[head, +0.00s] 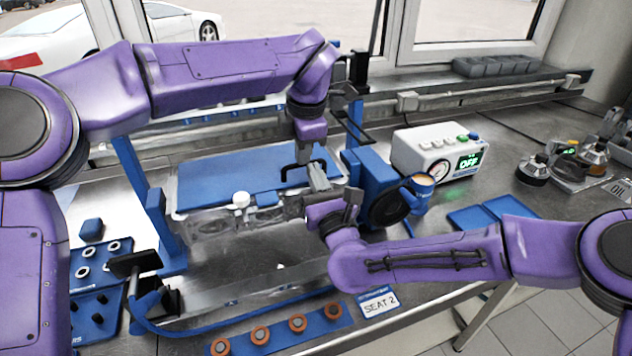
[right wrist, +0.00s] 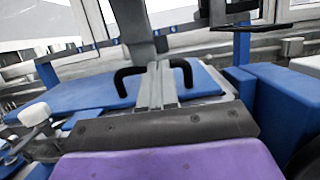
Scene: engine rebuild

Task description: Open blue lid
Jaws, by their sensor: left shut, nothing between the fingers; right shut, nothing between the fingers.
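The blue lid (head: 225,184) is a flat panel with a pale rim, lying about level at the middle back of the bench. It also shows in the right wrist view (right wrist: 85,97). A black bar handle (head: 286,174) stands at its right part; the right wrist view shows its bent ends (right wrist: 186,76). My left gripper (head: 303,157) comes down from above at the handle, shut and empty. My right gripper (head: 317,176) reaches in from the front right, shut, its grey fingers (right wrist: 157,85) in front of the handle. Whether either touches the handle is hidden by overlap.
A white box with an OFF display (head: 440,150) stands to the right, beside blue blocks and a round black part (head: 388,207). A white knob (head: 241,199) is at the lid's front. Orange-brown rings (head: 260,335) lie on a blue strip in front.

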